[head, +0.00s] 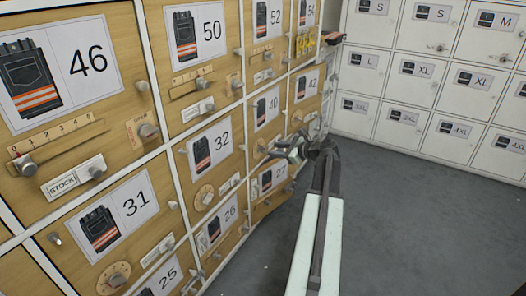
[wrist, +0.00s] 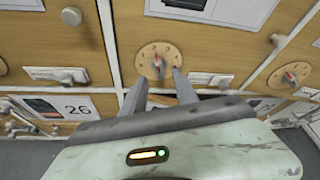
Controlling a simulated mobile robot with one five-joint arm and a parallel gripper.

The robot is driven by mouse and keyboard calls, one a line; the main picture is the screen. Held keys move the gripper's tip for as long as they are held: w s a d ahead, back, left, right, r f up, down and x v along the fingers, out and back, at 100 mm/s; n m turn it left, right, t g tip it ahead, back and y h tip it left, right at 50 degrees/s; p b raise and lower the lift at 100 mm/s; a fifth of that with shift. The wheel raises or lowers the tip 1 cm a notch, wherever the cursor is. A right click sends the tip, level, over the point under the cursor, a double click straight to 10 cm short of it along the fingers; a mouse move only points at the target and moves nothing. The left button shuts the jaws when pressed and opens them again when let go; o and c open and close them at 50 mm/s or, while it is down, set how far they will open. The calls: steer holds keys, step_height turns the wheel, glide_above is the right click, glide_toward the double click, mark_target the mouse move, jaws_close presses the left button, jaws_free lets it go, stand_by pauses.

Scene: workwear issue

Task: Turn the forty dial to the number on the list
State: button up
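The door marked 40 (head: 267,108) is in the third column of wooden lockers in the head view. Its lower part is partly hidden behind my gripper (head: 281,151). In the wrist view, a round wooden dial (wrist: 157,56) with a small red-marked pointer lies just beyond my fingertips (wrist: 160,88); it appears to be the forty dial. The fingers are apart, one on each side of the dial's lower part, with nothing held. I cannot tell whether they touch the knob. The dial's numbers are too small to read. I cannot make out a list.
A label plate (wrist: 210,79) sits right of the dial, with a door knob (wrist: 278,40) above and another dial (wrist: 290,75) farther right. Door 32 (head: 212,150) is left of door 40. White lockers (head: 440,85) line the back wall. Grey floor (head: 420,230) is clear at right.

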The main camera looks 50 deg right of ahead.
mark_target(264, 149)
steer(key=b+x, duration=0.1)
steer(key=x, duration=0.5)
steer(key=shift+b, duration=0.35)
steer(key=shift+a, duration=0.1)
steer(key=shift+c, duration=0.2)
steer(key=shift+a, duration=0.1)
jaws_close()
